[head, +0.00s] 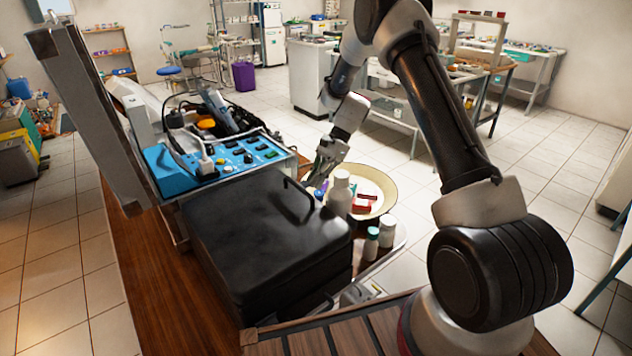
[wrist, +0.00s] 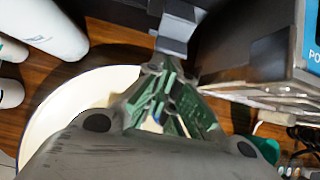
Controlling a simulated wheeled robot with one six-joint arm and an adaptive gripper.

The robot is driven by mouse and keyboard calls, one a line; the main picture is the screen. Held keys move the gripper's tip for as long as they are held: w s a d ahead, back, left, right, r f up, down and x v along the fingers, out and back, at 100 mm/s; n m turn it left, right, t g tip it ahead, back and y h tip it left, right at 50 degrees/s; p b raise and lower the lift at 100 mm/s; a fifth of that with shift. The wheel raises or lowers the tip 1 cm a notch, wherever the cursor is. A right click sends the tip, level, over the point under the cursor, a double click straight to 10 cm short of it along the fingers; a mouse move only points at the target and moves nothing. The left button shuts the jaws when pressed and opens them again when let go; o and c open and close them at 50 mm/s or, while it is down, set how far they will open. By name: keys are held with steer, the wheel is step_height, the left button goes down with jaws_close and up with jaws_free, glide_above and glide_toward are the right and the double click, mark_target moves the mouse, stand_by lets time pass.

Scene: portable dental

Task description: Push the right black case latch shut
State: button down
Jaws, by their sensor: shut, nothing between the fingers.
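The black case (head: 262,240) lies closed on the wooden table, and a thin black handle stands up near its far right edge. In the wrist view, a grey latch-like plate (wrist: 175,30) sticks out from a dark edge at the top. I cannot tell for sure that it is the right latch, or how far shut it is. My gripper (head: 320,180) is beside the far right side of the case, between it and the bowl. In the wrist view, my gripper (wrist: 158,72) is shut and empty. Its tips are just below the plate; contact is unclear.
A blue-topped dental unit (head: 230,150) stands behind the case and shows at right in the wrist view. A cream bowl (head: 385,181) lies right of my gripper, under it in the wrist view. White bottles (head: 341,196) crowd the case's right side. Cables hang near the unit.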

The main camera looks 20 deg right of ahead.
steer(key=shift+r, duration=0.2)
step_height(320, 180, up, 6)
steer(key=s+a+t+h, duration=0.1)
steer(key=a+t+h, duration=0.1)
steer(key=h, duration=0.4)
steer(key=shift+a+f+t+h, duration=0.2)
steer(key=shift+a+t+h, duration=0.1)
steer(key=shift+t, duration=0.1)
steer(key=shift+r, duration=0.15)
steer(key=shift+r, duration=0.65)
steer(key=shift+r, duration=0.15)
step_height(320, 180, up, 12)
steer(key=shift+d, duration=0.1)
